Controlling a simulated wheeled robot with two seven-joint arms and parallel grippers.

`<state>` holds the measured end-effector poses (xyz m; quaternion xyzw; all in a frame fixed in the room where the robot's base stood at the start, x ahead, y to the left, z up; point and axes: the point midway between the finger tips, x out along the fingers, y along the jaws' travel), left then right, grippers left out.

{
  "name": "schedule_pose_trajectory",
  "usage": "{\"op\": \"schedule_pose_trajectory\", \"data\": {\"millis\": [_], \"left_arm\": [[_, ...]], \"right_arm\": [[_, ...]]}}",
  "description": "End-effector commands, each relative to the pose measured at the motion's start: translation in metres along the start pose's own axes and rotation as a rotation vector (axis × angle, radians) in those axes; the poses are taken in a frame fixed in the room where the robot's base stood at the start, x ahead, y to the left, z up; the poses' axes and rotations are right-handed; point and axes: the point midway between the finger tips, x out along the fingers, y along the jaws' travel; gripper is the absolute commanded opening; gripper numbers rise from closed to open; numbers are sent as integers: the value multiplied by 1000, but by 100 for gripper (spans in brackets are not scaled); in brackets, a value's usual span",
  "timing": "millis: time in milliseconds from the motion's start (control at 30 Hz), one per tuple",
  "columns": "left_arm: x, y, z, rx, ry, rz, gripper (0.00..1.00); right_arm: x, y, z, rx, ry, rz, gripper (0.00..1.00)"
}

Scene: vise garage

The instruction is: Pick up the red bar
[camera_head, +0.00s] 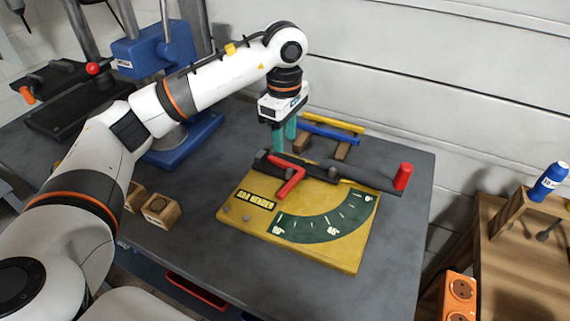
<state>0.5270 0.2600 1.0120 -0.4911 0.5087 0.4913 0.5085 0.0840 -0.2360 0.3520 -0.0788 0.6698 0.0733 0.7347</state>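The red bar (292,181) is bent into an L shape. It lies in the bar bender, whose yellow base plate (343,255) carries a green angle scale and a dark lever with a red handle (403,176). My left gripper (285,146) points down just behind the red bar's far end, near the bender's back edge. Its two teal fingers stand apart with a narrow gap, and I see nothing held between them. Whether the fingertips touch the bender cannot be made out. My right gripper is not in view.
A yellow bar (334,122) and a blue bar (328,132) rest on wooden blocks behind the bender. A blue press (183,137) stands at the back left, and wooden blocks (160,210) lie left of the bender. The grey table (400,240) is bare at the right.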

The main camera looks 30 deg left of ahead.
Motion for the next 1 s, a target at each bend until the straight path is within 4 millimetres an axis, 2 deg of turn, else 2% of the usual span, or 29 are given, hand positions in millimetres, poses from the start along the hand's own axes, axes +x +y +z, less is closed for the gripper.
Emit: {"op": "schedule_pose_trajectory", "data": {"millis": [267,533,800,867,1000], "left_arm": [[24,0,0,0,-1,3,39],[61,-1,-1,1,0,2,39],[66,-1,-1,1,0,0,39],[66,-1,-1,1,0,0,33],[66,-1,-1,1,0,-1,10]], "right_arm": [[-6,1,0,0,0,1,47],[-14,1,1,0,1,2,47],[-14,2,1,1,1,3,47],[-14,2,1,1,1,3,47],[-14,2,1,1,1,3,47]]}}
